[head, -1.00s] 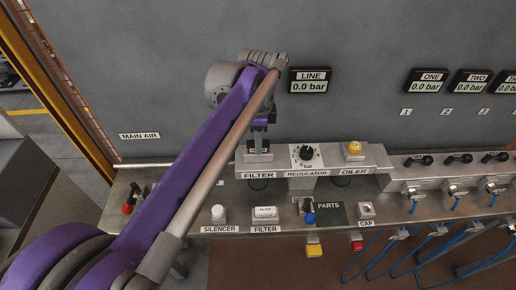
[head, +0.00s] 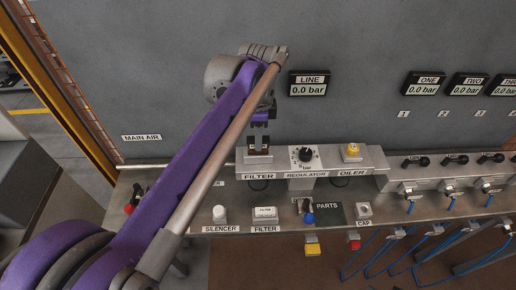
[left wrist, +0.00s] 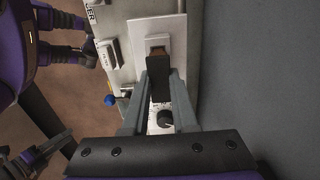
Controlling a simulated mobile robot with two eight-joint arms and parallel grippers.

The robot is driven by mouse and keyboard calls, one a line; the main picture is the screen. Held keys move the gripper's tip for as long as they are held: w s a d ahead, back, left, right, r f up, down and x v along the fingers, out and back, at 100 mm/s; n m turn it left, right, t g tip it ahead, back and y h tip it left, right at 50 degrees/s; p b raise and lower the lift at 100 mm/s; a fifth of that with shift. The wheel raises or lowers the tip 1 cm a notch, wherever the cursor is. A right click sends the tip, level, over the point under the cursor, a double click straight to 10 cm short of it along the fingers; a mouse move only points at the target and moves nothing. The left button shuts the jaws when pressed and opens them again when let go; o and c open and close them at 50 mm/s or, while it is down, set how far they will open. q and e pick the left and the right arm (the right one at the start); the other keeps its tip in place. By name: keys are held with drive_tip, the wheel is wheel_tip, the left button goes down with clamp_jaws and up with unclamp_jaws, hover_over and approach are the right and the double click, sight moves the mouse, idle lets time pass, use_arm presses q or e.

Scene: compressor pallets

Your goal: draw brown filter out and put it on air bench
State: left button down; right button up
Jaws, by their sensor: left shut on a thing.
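My left gripper (head: 259,140) is above the filter housing (head: 257,165) at the left end of the regulator row on the air bench (head: 284,203). It is shut on the brown filter's dark upper part. In the left wrist view the left gripper (left wrist: 159,90) has this dark piece between its fingers. The brown filter (left wrist: 157,49) shows at the square opening in the pale housing top (left wrist: 150,28). Its lower end is hidden, so I cannot tell how deep it sits.
The regulator knob (head: 306,153) and the yellow-topped oiler (head: 352,150) stand right of the housing. In front are a white silencer (head: 219,214), a white filter box (head: 264,212), the dark parts mat (head: 328,213) and a cap (head: 363,209). The grey wall (head: 360,50) rises behind.

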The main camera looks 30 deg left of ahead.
use_arm(q)
drive_tip(key=shift+r+p, duration=1.2)
drive_tip(key=shift+r, duration=0.55)
drive_tip(key=shift+r+p, duration=0.25)
drive_tip(key=shift+p, duration=0.05)
